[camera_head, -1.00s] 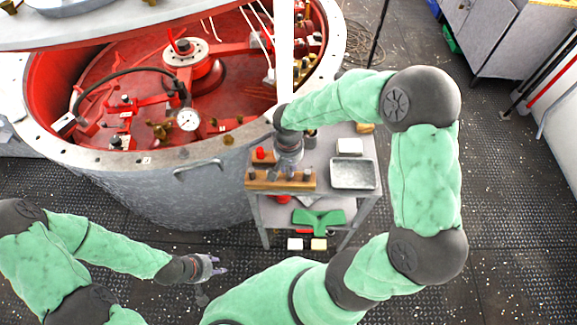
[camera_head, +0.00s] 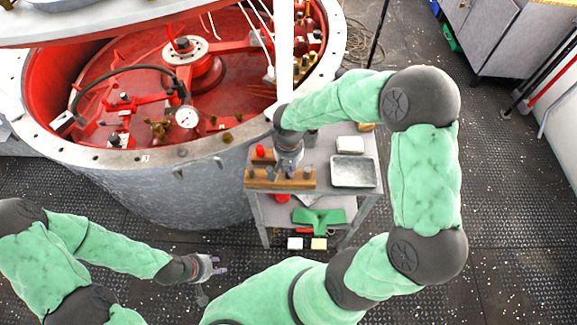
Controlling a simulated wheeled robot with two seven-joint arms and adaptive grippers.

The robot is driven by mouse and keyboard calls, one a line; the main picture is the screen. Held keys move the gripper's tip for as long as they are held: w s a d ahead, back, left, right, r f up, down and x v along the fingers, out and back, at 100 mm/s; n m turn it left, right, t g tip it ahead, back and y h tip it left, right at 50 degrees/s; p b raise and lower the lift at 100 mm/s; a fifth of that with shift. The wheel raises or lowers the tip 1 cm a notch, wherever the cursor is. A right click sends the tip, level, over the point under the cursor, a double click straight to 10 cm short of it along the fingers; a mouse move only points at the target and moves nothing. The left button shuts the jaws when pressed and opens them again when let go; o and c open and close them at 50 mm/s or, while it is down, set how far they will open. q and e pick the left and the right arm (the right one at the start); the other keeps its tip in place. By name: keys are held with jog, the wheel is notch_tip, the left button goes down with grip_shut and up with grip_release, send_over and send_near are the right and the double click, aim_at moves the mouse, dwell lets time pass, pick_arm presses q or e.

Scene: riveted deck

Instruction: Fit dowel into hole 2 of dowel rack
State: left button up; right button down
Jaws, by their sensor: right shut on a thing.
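The dowel rack (camera_head: 262,182) is a long brown wooden block along the front left edge of a small grey cart. Short dark grey pegs stand up from it near its left end and near its right end. My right gripper (camera_head: 288,170) points down over the middle of the rack and is shut. The dowel in it is too small and too covered by the gripper to make out, and I cannot tell how it sits relative to the hole below. My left gripper (camera_head: 214,266) is open and empty, low over the floor left of the cart.
The cart top also holds a grey metal tray (camera_head: 355,172), a white block (camera_head: 350,144) and a red object (camera_head: 260,151). The cart's lower shelf carries a green item (camera_head: 318,218). A large round vessel (camera_head: 160,190) with a red interior stands close behind left.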

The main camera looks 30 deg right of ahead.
jog(key=c, duration=1.1)
grip_release()
jog(key=shift+r, duration=0.1)
notch_tip(320, 180, up, 12)
jog(key=shift+f, duration=0.1)
